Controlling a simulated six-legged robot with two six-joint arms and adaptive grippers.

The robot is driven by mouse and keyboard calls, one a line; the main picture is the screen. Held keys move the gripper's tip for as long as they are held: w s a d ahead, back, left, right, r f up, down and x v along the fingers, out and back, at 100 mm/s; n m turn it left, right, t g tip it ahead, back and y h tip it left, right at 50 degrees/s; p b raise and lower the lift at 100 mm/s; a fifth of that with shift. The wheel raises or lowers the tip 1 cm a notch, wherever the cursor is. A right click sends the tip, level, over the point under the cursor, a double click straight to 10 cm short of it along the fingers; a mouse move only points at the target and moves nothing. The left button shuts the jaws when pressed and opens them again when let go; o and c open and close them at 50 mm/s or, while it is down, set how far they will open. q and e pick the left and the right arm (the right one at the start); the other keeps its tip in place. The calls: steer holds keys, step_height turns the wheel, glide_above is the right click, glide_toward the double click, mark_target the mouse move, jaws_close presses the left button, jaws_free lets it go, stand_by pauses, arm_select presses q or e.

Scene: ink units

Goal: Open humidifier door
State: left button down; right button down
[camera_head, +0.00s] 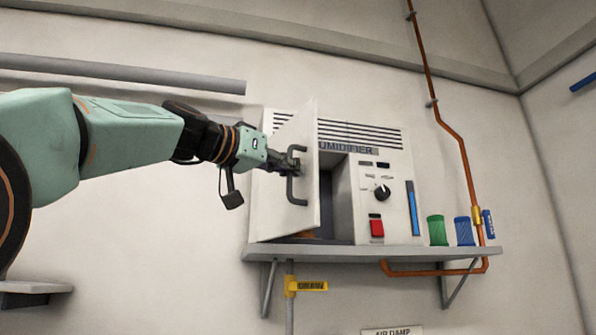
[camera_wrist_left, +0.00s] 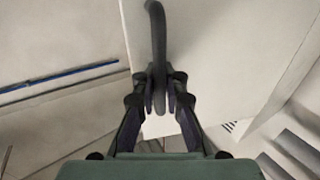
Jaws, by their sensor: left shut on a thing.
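The white humidifier (camera_head: 400,190) stands on a wall shelf, with its vent slots and name label at the top. Its door (camera_head: 312,215) is swung partly open, and a dark opening shows behind it. A dark curved handle (camera_head: 297,190) is fixed to the door's outer face. My left gripper (camera_head: 291,163) is shut on the upper part of the handle. In the left wrist view the fingers (camera_wrist_left: 160,95) close on both sides of the handle (camera_wrist_left: 155,45), with the door (camera_wrist_left: 220,60) behind. My right gripper is in neither view.
The shelf (camera_head: 400,252) also carries a green can (camera_head: 437,230) and blue cans (camera_head: 464,231) at the right. An orange pipe (camera_head: 455,140) runs down the wall there. A grey rail (camera_head: 120,72) lies along the wall above my left arm.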

arm_select(q)
steer(key=shift+s+a+f+m+g+h, duration=0.1)
steer(key=shift+s+a+m+g+h, duration=0.25)
steer(key=shift+a, duration=0.6)
steer(key=shift+s+a+f+m+g+h, duration=0.1)
steer(key=shift+s+a+m+g+h, duration=0.25)
steer(key=shift+a, duration=0.6)
steer(key=shift+s+a+m+g+h, duration=0.2)
steer(key=shift+a+g, duration=0.2)
steer(key=shift+a, duration=0.85)
steer(key=c, duration=1.7)
jaws_free()
steer(key=shift+s+d+r, duration=0.1)
steer(key=shift+d, duration=0.05)
steer(key=v, duration=1.2)
steer(key=shift+s, duration=0.15)
